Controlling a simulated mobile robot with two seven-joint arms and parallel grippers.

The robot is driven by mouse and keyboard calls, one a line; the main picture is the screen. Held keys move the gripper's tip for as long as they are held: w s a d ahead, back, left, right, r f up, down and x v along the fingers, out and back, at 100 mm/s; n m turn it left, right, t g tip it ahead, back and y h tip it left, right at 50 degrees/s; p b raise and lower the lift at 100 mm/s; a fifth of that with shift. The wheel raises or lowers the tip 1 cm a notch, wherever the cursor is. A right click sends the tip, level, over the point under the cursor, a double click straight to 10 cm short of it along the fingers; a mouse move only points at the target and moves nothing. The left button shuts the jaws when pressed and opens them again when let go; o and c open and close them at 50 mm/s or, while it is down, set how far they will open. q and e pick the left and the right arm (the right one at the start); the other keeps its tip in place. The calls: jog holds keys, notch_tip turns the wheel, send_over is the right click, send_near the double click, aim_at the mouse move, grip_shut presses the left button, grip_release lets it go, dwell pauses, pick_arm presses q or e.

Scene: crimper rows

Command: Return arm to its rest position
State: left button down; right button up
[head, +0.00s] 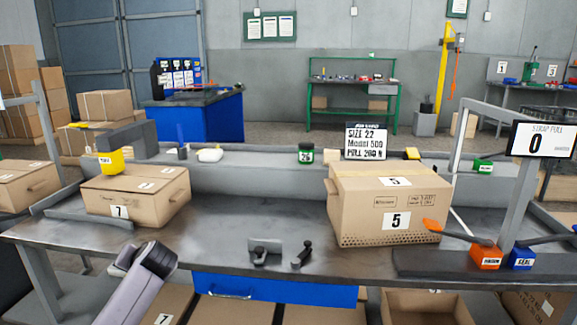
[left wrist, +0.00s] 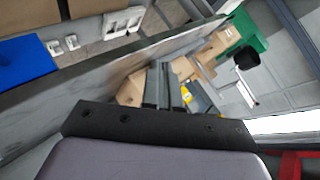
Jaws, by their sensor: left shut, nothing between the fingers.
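My left arm (head: 138,285) comes in from the bottom left in the head view, its dark end raised in front of the workbench's near edge. In the left wrist view my left gripper (left wrist: 164,72) shows two grey fingers close together with nothing between them. It points past the bench edge, apart from the boxes and tools. My right arm and gripper are in neither view.
The grey workbench (head: 225,228) carries a box marked 7 (head: 150,193), a box marked 5 (head: 385,222), a small black bracket (head: 265,252) and a dark-handled tool (head: 302,254). Orange (head: 486,257) and blue (head: 521,259) blocks sit at the right. The bench middle is clear.

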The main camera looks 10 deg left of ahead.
pick_arm(q)
jog(key=w+d+r+m+t+h, duration=0.4)
jog(key=w+d+r+t+h, duration=0.4)
jog(key=w+d+t, duration=0.35)
jog(key=s+d+f+g+h, duration=0.2)
jog(key=s+d+f, duration=0.3)
jog(key=s+f, duration=0.3)
jog(key=s+d+f+m+g+h, duration=0.1)
jog(key=s+d+f, duration=0.55)
jog(key=s, duration=0.25)
jog(key=s+d+f+g+h, duration=0.2)
jog(key=s+d+f, duration=0.3)
jog(key=s+f, duration=0.3)
jog(key=s+d+f+g, duration=0.1)
jog(key=s+d+f, duration=0.15)
jog(key=s, duration=0.85)
notch_tip(320, 180, up, 16)
jog(key=s+p, duration=0.1)
jog(key=p, duration=1.8)
jog(key=shift+s+a, duration=0.25)
jog(key=shift+a, duration=0.15)
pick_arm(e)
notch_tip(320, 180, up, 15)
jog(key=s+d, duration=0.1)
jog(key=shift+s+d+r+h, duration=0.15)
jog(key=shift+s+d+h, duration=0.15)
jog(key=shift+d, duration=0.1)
